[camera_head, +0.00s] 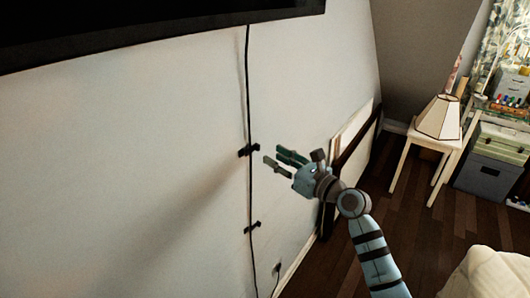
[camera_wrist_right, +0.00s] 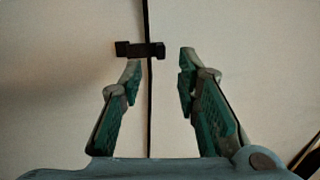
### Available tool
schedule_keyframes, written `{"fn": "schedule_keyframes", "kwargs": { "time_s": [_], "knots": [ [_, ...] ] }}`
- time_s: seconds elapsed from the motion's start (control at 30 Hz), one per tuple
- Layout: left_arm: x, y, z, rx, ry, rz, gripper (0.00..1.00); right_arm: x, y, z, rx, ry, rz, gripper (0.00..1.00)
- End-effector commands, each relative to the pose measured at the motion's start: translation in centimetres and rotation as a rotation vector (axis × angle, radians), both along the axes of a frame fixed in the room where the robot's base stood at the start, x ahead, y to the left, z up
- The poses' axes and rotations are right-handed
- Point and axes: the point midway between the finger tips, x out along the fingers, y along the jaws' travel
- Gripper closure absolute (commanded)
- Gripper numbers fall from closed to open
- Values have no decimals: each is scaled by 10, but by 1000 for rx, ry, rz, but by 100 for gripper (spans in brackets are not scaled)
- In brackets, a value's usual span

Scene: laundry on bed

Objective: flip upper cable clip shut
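The upper cable clip (camera_head: 247,150) is a small black clip on the white wall, with the black cable (camera_head: 248,90) running down through it. In the right wrist view the clip (camera_wrist_right: 139,49) lies just beyond my fingertips, its bar spreading to both sides of the cable (camera_wrist_right: 149,110). I cannot tell surely whether its flap is open. The lower cable clip (camera_head: 252,226) sits further down the same cable. My right gripper (camera_head: 272,160) is open and empty, just right of the upper clip; its fingers (camera_wrist_right: 160,68) stand apart in the wrist view. My left gripper is not in view.
A dark screen (camera_head: 150,25) hangs on the wall above. A dark-framed panel (camera_head: 350,150) leans against the wall behind my right arm. A stool with a lamp (camera_head: 438,118) and storage boxes (camera_head: 490,165) stand at the right. The wall left of the cable is clear.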

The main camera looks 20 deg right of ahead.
Motion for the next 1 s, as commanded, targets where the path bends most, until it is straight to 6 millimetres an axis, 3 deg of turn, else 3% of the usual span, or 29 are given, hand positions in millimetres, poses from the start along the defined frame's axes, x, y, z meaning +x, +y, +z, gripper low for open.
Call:
{"fn": "schedule_keyframes", "kwargs": {
  "time_s": [0.13,0.3,0.63,0.77,0.8,0.87,0.93,1.0],
  "knots": [
    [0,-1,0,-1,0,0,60,-37,-19,-1,-6,1,2,70],
    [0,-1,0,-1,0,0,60,-61,-31,-1,-3,2,2,70],
    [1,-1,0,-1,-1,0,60,-64,-33,1,12,4,1,70],
    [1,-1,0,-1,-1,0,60,-56,-47,12,342,47,-10,70],
    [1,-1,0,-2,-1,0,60,-48,-63,4,551,102,-34,70],
    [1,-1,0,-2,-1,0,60,-36,-97,-39,933,227,-120,70],
    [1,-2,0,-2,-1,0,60,-36,-133,-106,1305,352,-261,70],
    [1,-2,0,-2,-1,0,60,-50,-160,-181,1608,448,-428,70]
  ]
}}
